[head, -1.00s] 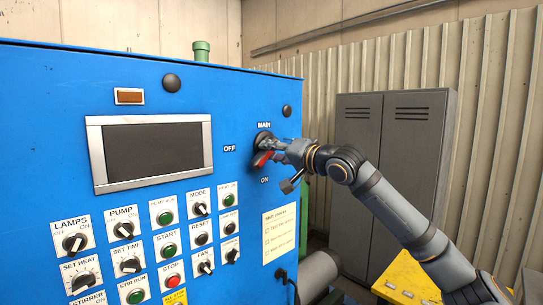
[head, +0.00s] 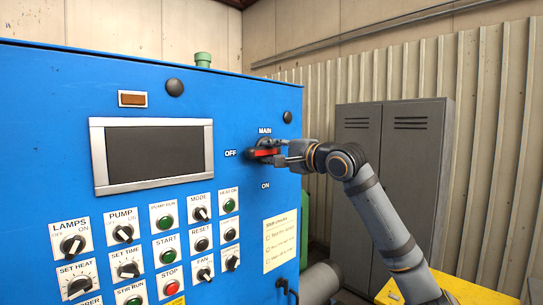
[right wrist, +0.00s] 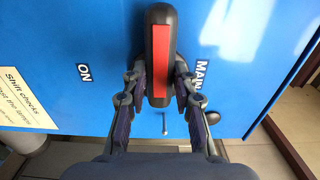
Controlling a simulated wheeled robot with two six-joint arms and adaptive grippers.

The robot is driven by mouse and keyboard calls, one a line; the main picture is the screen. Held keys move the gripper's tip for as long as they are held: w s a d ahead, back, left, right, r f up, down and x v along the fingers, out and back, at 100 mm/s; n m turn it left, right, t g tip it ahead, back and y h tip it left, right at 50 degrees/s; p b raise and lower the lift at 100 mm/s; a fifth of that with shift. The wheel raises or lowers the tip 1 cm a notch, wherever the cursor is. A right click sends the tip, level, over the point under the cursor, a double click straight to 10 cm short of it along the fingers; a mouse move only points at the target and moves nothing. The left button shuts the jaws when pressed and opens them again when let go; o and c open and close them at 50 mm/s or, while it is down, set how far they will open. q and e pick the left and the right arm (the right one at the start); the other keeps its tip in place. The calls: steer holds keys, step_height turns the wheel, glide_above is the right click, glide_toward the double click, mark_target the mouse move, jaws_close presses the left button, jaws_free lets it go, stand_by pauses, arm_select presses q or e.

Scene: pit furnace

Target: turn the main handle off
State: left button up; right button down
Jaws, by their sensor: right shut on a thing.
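The main handle (head: 262,154) is a black knob with a red grip on the blue panel, under the MAIN label. It lies about level, its free end pointing left toward the OFF label (head: 230,153). The ON label (head: 265,186) is below it. My right gripper (head: 283,152) comes from the right and is shut on the handle. In the right wrist view the handle (right wrist: 160,52), black with a red stripe, sits between the two fingers of my right gripper (right wrist: 160,92). My left gripper is not in view.
The blue panel (head: 60,130) carries a dark screen (head: 153,154) and several knobs and buttons at lower left of the handle. A paper checklist (head: 280,242) is below it. Grey lockers (head: 395,180) and a yellow surface (head: 465,292) stand to the right.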

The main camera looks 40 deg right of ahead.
steer(key=shift+r, duration=0.1)
stand_by(0.4)
steer(key=c, duration=1)
jaws_free()
steer(key=shift+c, duration=0.2)
